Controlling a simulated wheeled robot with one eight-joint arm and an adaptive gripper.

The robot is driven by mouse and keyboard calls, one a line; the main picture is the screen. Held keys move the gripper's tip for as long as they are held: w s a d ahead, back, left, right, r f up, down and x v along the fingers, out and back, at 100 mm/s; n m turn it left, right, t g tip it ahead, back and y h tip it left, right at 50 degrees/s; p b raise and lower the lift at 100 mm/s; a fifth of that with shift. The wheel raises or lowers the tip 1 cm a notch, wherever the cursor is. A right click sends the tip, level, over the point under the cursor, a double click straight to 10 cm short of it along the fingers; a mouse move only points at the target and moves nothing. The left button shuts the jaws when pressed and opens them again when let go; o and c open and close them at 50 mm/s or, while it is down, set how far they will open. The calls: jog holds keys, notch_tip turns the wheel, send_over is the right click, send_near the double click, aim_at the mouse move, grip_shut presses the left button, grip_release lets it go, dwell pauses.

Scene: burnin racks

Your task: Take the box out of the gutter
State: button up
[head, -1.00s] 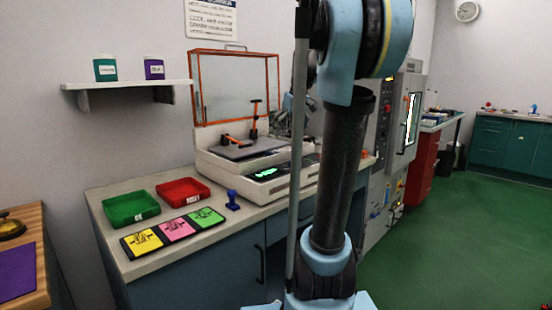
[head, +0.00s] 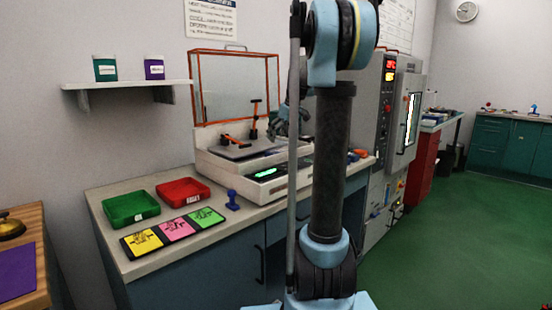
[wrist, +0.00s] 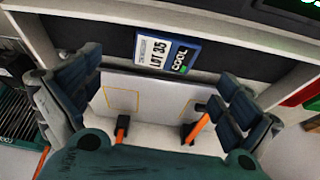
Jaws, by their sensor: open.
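In the wrist view a small box (wrist: 166,53) with a white and blue label reading "LOT 35" and "COOL" lies in a dark gutter (wrist: 100,37). The gutter runs along the edge of a pale plate (wrist: 160,93) with yellow outlines and orange-handled clamps. My gripper (wrist: 158,78) is open, its fingers wide apart over the plate. The box shows beyond the fingertips, between them in the picture, with nothing held. In the head view my gripper (head: 283,122) is over the right part of the bench machine (head: 215,160); the box cannot be made out there.
The machine's orange-framed clear lid (head: 235,85) stands open behind the plate. A green tray (head: 130,208), a red tray (head: 183,191), coloured cards (head: 175,229) and a blue stamp (head: 232,200) are on the bench to the left. A tall cabinet (head: 385,125) stands to the right.

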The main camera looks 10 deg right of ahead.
aim_at(277, 151)
jog(key=x, duration=0.2)
jog(key=shift+w+a+f, duration=0.1)
jog(key=shift+w+f, duration=0.05)
jog(key=shift+f, duration=0.25)
jog(key=shift+a+x, duration=0.1)
jog(key=shift+x, duration=1.25)
jog(key=shift+a+x, duration=0.15)
jog(key=shift+x, duration=1.2)
jog(key=shift+c, duration=0.5)
jog(key=c, duration=1.2)
